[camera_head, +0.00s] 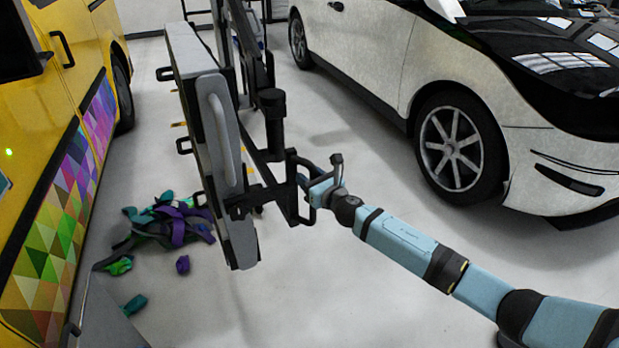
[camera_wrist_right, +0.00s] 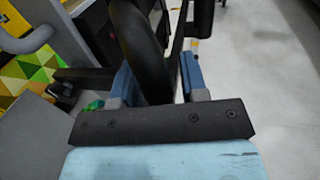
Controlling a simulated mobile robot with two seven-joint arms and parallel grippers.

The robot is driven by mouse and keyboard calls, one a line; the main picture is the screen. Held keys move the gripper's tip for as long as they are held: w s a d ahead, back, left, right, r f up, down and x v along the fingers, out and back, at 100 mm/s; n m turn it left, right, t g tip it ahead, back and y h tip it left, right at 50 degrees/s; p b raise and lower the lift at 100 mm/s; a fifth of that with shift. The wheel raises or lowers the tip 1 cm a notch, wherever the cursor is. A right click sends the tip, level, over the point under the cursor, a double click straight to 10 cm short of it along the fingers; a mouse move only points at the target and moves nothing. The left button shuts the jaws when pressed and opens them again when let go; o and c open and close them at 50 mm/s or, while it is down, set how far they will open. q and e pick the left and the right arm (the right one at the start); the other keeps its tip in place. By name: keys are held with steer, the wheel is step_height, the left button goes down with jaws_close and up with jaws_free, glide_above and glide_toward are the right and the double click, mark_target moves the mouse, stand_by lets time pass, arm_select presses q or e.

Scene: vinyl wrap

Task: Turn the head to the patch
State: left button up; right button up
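A tall grey panel-like head (camera_head: 228,215) with black brackets and a pale curved handle stands tilted in the middle of the head view. Colourful triangle-patterned wrap (camera_head: 58,225) covers the lower side of a yellow van on the left; I cannot tell a separate patch on it. My right gripper (camera_head: 308,183) is at a black handle on the right side of the head. In the right wrist view, its two blue fingers (camera_wrist_right: 157,80) sit either side of a black curved bar (camera_wrist_right: 145,45), close against it. My left gripper is out of view.
A white car (camera_head: 455,110) with a black hood stands at the right. Purple, green and dark scraps (camera_head: 170,225) lie on the floor beside the van. A grey slanted panel (camera_head: 105,315) is at the lower left. Pale floor (camera_head: 375,285) is clear between head and car.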

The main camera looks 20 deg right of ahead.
jaws_close()
steer(key=d+b, duration=0.1)
steer(key=d, duration=0.8)
steer(key=shift+w+d, duration=0.2)
steer(key=shift+w, duration=0.25)
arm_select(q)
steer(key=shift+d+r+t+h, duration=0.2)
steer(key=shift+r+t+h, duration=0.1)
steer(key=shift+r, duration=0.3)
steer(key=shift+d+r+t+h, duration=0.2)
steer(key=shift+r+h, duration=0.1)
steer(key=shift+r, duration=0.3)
arm_select(e)
steer(key=shift+o, duration=1.3)
jaws_free()
steer(key=shift+s, duration=0.15)
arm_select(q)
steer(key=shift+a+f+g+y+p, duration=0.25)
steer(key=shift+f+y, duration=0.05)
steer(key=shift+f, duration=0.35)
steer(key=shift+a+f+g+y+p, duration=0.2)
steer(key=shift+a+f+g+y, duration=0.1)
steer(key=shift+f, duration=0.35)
arm_select(e)
steer(key=v, duration=1.3)
steer(key=shift+s, duration=0.3)
